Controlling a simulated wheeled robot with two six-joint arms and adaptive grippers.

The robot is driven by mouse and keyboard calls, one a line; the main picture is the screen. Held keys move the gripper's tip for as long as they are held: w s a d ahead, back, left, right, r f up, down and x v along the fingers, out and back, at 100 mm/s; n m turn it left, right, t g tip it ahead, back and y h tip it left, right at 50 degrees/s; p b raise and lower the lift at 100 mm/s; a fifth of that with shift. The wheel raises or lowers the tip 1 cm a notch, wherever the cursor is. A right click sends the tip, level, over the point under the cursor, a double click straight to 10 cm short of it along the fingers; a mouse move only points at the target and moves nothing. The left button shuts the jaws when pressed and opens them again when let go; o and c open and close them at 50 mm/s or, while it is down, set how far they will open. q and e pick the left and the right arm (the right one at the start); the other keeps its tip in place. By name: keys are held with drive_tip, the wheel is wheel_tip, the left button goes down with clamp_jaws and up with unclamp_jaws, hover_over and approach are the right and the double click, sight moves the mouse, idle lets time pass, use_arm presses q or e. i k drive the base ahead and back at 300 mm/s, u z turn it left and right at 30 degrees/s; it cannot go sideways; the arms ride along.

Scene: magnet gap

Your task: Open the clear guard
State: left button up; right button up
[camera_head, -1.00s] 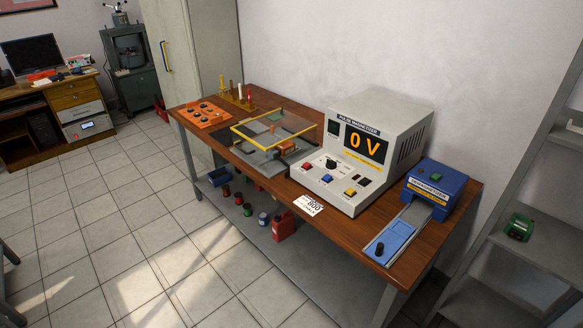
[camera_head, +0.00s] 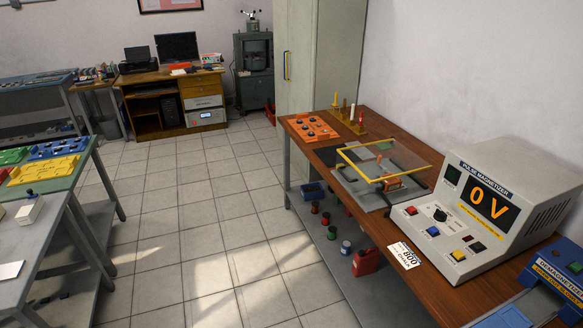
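The clear guard (camera_head: 396,160) is a transparent box lid with a yellow frame. It sits over a grey fixture plate (camera_head: 362,196) on the wooden bench, left of the pulse magnetizer (camera_head: 494,208). A small orange-brown part (camera_head: 391,184) shows at the fixture's front right. I cannot tell for sure how far the guard is raised. Neither of my grippers is in view.
An orange tray (camera_head: 312,128) and a rack of coloured pegs (camera_head: 348,118) stand at the bench's far end. A blue demagnetizer (camera_head: 560,272) is at the near right. Tiled floor between is clear.

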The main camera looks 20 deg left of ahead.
sight(339, 151)
drive_tip(key=u, duration=0.4)
drive_tip(key=i, duration=1.5)
drive_tip(key=z, duration=0.8)
